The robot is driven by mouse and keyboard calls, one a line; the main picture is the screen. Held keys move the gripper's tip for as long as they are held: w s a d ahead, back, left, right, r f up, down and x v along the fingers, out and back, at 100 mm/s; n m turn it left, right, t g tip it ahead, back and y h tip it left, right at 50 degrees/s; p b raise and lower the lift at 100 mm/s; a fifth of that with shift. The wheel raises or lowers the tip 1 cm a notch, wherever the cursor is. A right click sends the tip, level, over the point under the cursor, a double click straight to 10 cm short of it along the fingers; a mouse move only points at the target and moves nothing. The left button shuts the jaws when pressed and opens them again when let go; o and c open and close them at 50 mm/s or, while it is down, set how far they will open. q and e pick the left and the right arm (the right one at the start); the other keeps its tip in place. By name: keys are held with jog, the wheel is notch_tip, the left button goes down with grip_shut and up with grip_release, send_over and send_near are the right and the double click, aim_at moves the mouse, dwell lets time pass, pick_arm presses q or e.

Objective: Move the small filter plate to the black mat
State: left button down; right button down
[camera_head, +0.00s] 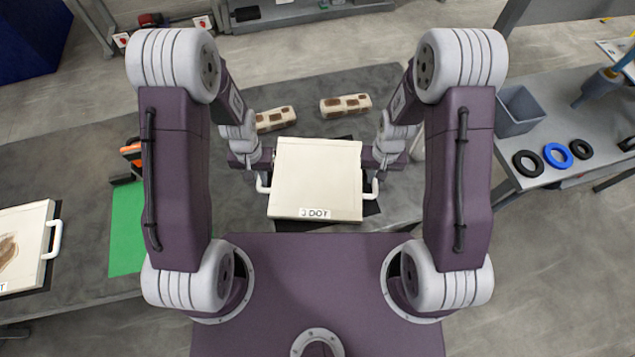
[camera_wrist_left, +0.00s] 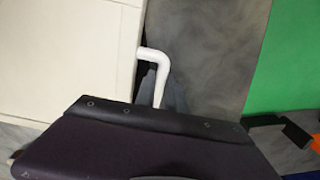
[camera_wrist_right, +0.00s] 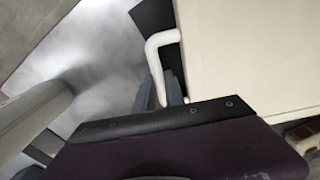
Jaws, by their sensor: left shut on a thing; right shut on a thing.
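The small filter plate (camera_head: 317,175) is a cream square with a label on its near edge and a white handle on each side. It is level in front of me. The black mat (camera_head: 371,207) shows at its edges, mostly hidden beneath it; whether the plate touches the mat I cannot tell. My left gripper (camera_head: 262,180) is shut on the left handle, which shows white in the left wrist view (camera_wrist_left: 153,60). My right gripper (camera_head: 377,179) is shut on the right handle, seen in the right wrist view (camera_wrist_right: 155,55). The fingertips are largely hidden.
A green mat (camera_head: 126,228) and another plate (camera_head: 22,245) with a brown stain lie at left. An orange and black tool (camera_head: 131,155) is above the green mat. Two brown-spotted pale blocks (camera_head: 346,105) lie behind the plate. A side table at right holds a grey bin (camera_head: 519,110) and rings (camera_head: 557,155).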

pick_arm(q)
jog(key=c, duration=1.5)
grip_release()
jog(key=shift+f, duration=0.1)
pick_arm(e)
jog(key=c, duration=1.5)
grip_release()
jog(key=shift+f, duration=0.1)
pick_arm(q)
jog(key=shift+o, duration=0.5)
pick_arm(e)
jog(key=shift+o, duration=0.5)
pick_arm(q)
notch_tip(320, 180, up, 12)
pick_arm(e)
notch_tip(320, 180, up, 12)
